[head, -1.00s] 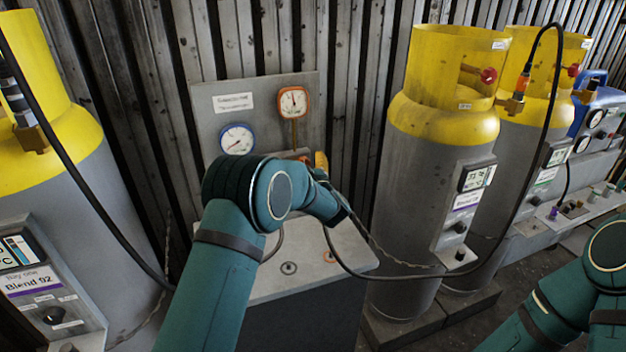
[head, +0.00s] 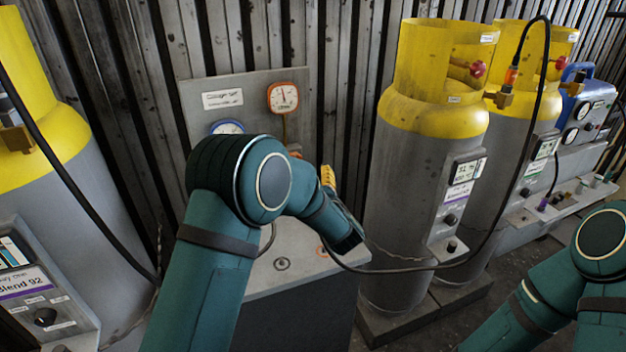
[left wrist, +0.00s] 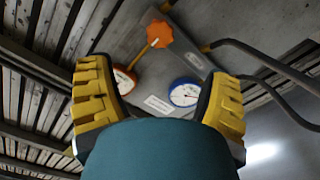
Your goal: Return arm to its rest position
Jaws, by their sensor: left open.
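My left arm reaches in from the bottom of the head view, in front of the gauge panel (head: 245,95). The left gripper (head: 328,180) is partly hidden behind my wrist, with one yellow finger showing above the grey bench (head: 300,284). In the left wrist view the left gripper (left wrist: 160,100) has its two yellow ridged fingers well apart, with nothing held between them. Beyond them are a blue-rimmed gauge (left wrist: 185,93), an orange-rimmed gauge (left wrist: 125,79) and an orange knob (left wrist: 158,34). My right arm shows at lower right in the head view; its gripper is out of frame.
Grey cylinders with yellow tops stand on the right (head: 415,190) and left (head: 85,200). A black hose (head: 430,268) crosses from the bench past the right cylinder. A blue machine (head: 585,105) stands at far right. The bench top around a small round port (head: 282,264) is clear.

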